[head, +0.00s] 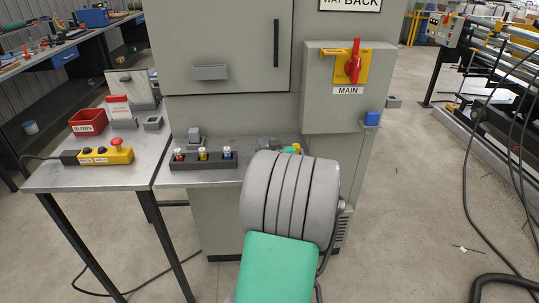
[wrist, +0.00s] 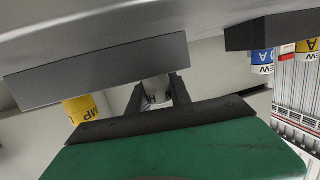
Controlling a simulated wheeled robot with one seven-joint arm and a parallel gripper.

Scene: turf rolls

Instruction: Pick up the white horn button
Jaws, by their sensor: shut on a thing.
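The white horn button (wrist: 155,90) shows in the wrist view as a small pale piece, between the two dark fingers of my gripper (wrist: 156,97). The fingers are shut on its sides. It is just below the dark block on the underside of the pale ledge in that picture, and I cannot tell whether it still touches anything behind. Much of it is hidden by the fingers and the dark gripper plate.
A yellow-labelled piece (wrist: 86,108) is left of my fingers, and a blue-labelled piece (wrist: 262,62) is to the right. In the head view a dark rack (head: 204,160) with several coloured pieces stands on the ledge. A red bin (head: 87,121) and yellow control box (head: 106,155) are further left.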

